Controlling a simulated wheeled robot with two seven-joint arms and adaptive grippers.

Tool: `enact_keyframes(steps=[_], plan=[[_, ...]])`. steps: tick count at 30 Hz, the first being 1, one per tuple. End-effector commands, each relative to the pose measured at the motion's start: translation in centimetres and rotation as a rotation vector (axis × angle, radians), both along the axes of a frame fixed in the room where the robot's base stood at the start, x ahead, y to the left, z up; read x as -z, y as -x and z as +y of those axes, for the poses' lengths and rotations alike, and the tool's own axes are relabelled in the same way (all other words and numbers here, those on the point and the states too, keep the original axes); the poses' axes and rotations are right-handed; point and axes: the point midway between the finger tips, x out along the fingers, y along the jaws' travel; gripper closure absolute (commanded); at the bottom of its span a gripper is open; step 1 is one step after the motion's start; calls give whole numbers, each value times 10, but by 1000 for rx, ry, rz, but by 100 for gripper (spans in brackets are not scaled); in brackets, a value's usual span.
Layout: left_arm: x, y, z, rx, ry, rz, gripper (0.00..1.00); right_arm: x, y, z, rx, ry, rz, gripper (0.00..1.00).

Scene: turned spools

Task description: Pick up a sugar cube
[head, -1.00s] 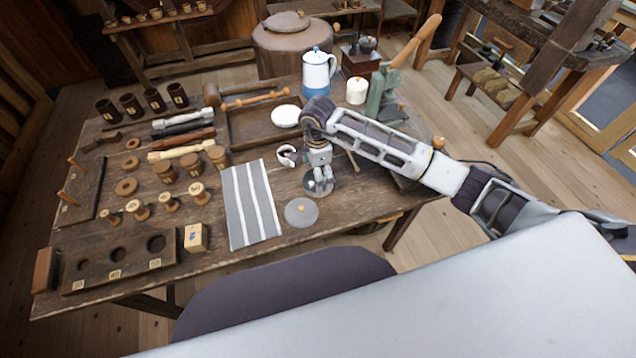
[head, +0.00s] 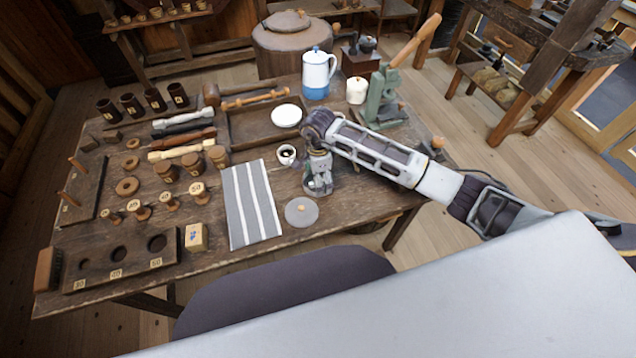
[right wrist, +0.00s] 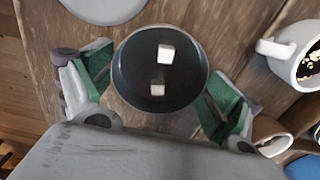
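My left gripper is not in view.
A white mug (head: 287,154) with dark contents stands close to the gripper. A round grey lid (head: 301,212) lies in front. A striped cloth (head: 250,205) lies left. A white dish (head: 286,116), a blue-white pot (head: 317,75) and a green press (head: 382,98) stand behind.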

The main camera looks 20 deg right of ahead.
Motion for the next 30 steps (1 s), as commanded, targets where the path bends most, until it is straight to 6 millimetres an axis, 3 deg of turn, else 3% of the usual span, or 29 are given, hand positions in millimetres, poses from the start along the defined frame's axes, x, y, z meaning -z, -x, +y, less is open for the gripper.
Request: enact_keyframes(steps=[1,7,20,30], plan=[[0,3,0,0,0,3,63,0,0,0,0,0,0,23],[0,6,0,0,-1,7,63,0,0,0,0,0,-1,46],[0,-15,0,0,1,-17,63,-12,-1,0,0,0,-2,46],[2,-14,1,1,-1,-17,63,-58,-1,0,0,1,-4,46]])
